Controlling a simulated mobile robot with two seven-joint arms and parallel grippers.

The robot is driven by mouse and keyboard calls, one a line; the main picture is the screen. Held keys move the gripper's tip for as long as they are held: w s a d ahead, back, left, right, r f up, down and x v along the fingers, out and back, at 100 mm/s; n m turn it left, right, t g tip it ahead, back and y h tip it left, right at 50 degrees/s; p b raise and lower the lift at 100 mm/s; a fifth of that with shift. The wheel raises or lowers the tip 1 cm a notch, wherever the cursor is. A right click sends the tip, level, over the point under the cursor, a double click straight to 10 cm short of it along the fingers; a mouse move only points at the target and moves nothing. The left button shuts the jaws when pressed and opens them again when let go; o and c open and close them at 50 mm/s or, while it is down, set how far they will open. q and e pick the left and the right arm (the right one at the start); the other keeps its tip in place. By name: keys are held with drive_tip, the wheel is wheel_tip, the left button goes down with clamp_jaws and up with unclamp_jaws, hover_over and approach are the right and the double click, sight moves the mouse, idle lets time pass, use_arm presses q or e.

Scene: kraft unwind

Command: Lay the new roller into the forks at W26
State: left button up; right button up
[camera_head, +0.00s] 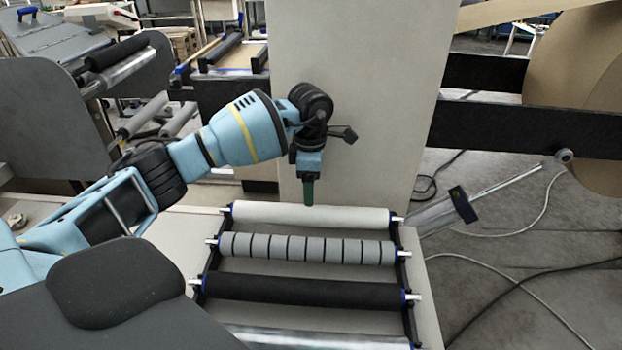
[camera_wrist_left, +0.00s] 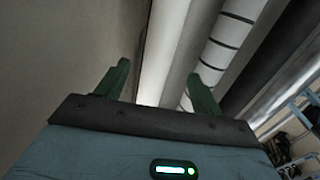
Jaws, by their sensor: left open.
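A white roller (camera_head: 350,216) lies level across the far end of a dark rack (camera_head: 408,265) with blue-tipped forks. A grey roller with dark bands (camera_head: 300,249), a black roller (camera_head: 300,291) and a shiny metal roller (camera_head: 320,338) lie nearer. I cannot tell which one is new, and no W26 label is readable. My left gripper (camera_head: 309,198) points down, its green fingers just above or behind the white roller's middle. In the left wrist view the fingers (camera_wrist_left: 160,84) are apart, with the pale roller (camera_wrist_left: 165,50) showing between them. My right gripper is out of view.
A tall beige panel (camera_head: 350,100) stands close behind the rack. Dark beams (camera_head: 490,125) and a large brown paper roll (camera_head: 575,65) are at the right. Cables (camera_head: 540,268) lie on the floor there. A grey machine (camera_head: 60,120) stands at the left.

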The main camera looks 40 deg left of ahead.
sight(310, 214)
use_arm(q)
wheel_tip(310, 214, down, 5)
drive_tip(key=shift+r+b, duration=0.1)
drive_tip(key=shift+b, duration=0.85)
drive_tip(key=shift+f+b, duration=0.85)
drive_tip(key=shift+f, duration=1.9)
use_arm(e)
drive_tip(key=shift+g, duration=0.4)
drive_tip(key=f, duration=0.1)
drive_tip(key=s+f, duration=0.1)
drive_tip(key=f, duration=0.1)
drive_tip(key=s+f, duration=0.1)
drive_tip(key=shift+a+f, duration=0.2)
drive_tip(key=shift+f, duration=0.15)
use_arm(q)
drive_tip(key=c, duration=1.3)
drive_tip(key=shift+r, duration=0.15)
